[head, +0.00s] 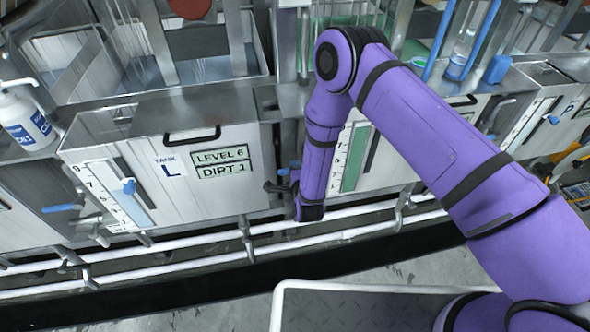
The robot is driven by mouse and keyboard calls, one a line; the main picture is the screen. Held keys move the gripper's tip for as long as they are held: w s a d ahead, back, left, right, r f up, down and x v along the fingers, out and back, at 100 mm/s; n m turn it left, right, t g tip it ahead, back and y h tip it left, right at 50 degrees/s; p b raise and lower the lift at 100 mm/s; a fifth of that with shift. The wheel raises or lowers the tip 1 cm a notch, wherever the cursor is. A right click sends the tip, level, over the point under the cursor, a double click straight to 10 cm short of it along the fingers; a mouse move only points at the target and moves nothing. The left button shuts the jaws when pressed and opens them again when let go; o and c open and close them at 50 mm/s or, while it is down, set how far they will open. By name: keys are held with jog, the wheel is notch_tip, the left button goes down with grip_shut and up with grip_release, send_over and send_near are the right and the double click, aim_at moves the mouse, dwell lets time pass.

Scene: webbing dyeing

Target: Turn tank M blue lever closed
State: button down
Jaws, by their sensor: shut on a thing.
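The tank right of tank L, with a green level gauge (350,157), is mostly behind my purple arm; its label is hidden, so I cannot read whether it is M. My gripper (280,187) is low in front of the gap between this tank and tank L, near the front pipes. It is shut on a small blue lever (283,172), of which only a little shows. The wrist hides most of the grip, and the lever's exact angle cannot be told.
Another blue lever (62,208) is at far left. White pipes (200,233) run along the front. A white bottle (25,120) stands at left.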

jog(key=c, duration=1)
grip_release()
jog(key=shift+s, duration=0.1)
jog(key=v, duration=1)
jog(key=shift+s+d+r, duration=0.1)
jog(key=shift+s+r, duration=0.05)
jog(key=shift+s, duration=0.15)
